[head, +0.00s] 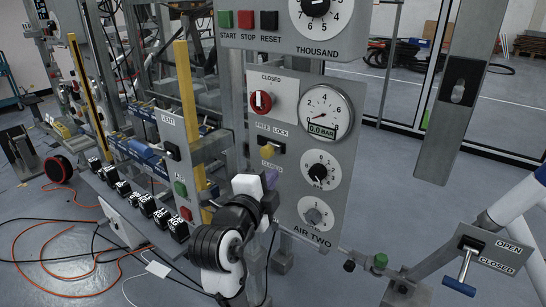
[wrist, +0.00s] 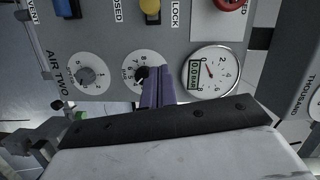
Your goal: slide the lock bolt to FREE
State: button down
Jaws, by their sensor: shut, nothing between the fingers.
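The lock bolt's yellow knob (head: 267,152) sits in a dark slot under the FREE LOCK label on the grey AIR TWO panel (head: 290,212). The slot shows black to the knob's right. Parallax keeps me from telling its exact position. The knob also shows at the top edge of the wrist view (wrist: 150,7), with LOCK beside it and FREE out of frame. My gripper (head: 271,177) is shut and empty, its purple fingers just below the bolt in the head view. In the wrist view the fingers (wrist: 158,75) point toward the panel, between a dial and the gauge, apart from the knob.
A red knob (head: 260,101) marked CLOSED is above the bolt, with the pressure gauge (head: 323,115) at its right. Two dials, one black (head: 318,172) and one grey (head: 313,216), are lower right. A yellow post (head: 187,90) stands left of the panel.

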aim_at(262, 150)
jog(key=shift+w+d+f+p, duration=0.15)
jog(key=shift+w+p, duration=0.55)
jog(key=shift+w, duration=1.2)
jog(key=shift+w+f+p, duration=0.25)
jog(key=shift+w+p, duration=0.45)
jog(key=shift+w, duration=1.2)
jog(key=shift+w+d+f+p, duration=0.15)
jog(key=shift+w+p, duration=0.55)
jog(key=shift+w, duration=1.2)
jog(key=shift+a, duration=0.1)
jog(key=shift+w+a+f, duration=0.1)
jog(key=shift+w+a, duration=0.1)
jog(key=shift+a, duration=0.1)
jog(key=w+a, duration=0.1)
jog(key=w+a+b, duration=0.1)
jog(key=shift+a+b, duration=0.3)
jog(key=shift+a, duration=0.1)
jog(key=shift+d, duration=0.1)
